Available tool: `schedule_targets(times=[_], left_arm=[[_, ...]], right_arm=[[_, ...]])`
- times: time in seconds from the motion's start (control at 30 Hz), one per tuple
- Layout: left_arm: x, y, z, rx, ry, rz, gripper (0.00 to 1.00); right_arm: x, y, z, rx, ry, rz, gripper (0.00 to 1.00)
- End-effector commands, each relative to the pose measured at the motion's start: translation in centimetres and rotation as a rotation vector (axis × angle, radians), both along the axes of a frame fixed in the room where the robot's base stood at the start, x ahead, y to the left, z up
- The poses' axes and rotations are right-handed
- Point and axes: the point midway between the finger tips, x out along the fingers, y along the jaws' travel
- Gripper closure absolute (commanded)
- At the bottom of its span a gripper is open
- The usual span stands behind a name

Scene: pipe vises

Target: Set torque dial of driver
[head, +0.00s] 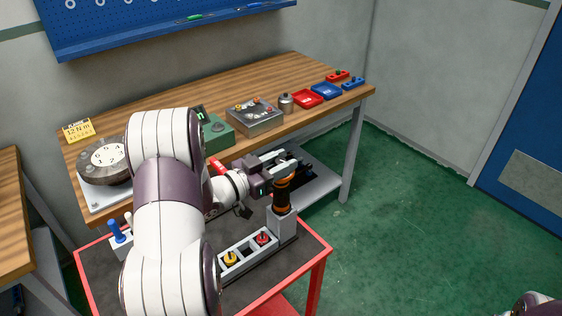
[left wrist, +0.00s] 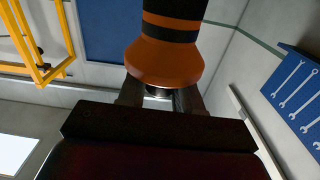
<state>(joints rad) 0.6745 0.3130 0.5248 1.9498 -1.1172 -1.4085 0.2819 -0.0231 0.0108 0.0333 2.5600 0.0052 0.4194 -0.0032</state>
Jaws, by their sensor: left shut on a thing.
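The driver (head: 283,190), with an orange and black grip, stands upright in a grey holder (head: 281,224) on the red cart. In the left wrist view the driver (left wrist: 165,60) fills the top middle, with a flared orange end and black bands. My left gripper (head: 279,164) is shut on the driver near its top. In the left wrist view my left gripper (left wrist: 160,97) has its fingers around a narrow part by the flared end. The dial's marks are not readable. My right gripper is out of view.
A yellow card (head: 79,129) reading 12 N m stands on the wooden bench (head: 230,112). A round dial device (head: 104,160), a grey box with knobs (head: 254,116) and red and blue trays sit there. The red cart (head: 317,256) also carries yellow and red knobbed pieces in a rack.

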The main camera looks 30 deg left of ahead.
Motion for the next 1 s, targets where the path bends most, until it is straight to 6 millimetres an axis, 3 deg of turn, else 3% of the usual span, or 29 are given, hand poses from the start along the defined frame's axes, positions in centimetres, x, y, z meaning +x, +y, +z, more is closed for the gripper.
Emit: schedule_targets(times=[0.6, 1.0], left_arm=[[0.04, 0.05, 0.19, 0.001, -0.005, -0.391, 0.97], [0.04, 0.02, 0.22, 0.002, -0.005, -0.467, 0.97]], right_arm=[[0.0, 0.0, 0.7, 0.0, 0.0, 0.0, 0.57], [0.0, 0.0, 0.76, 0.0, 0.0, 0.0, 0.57]])
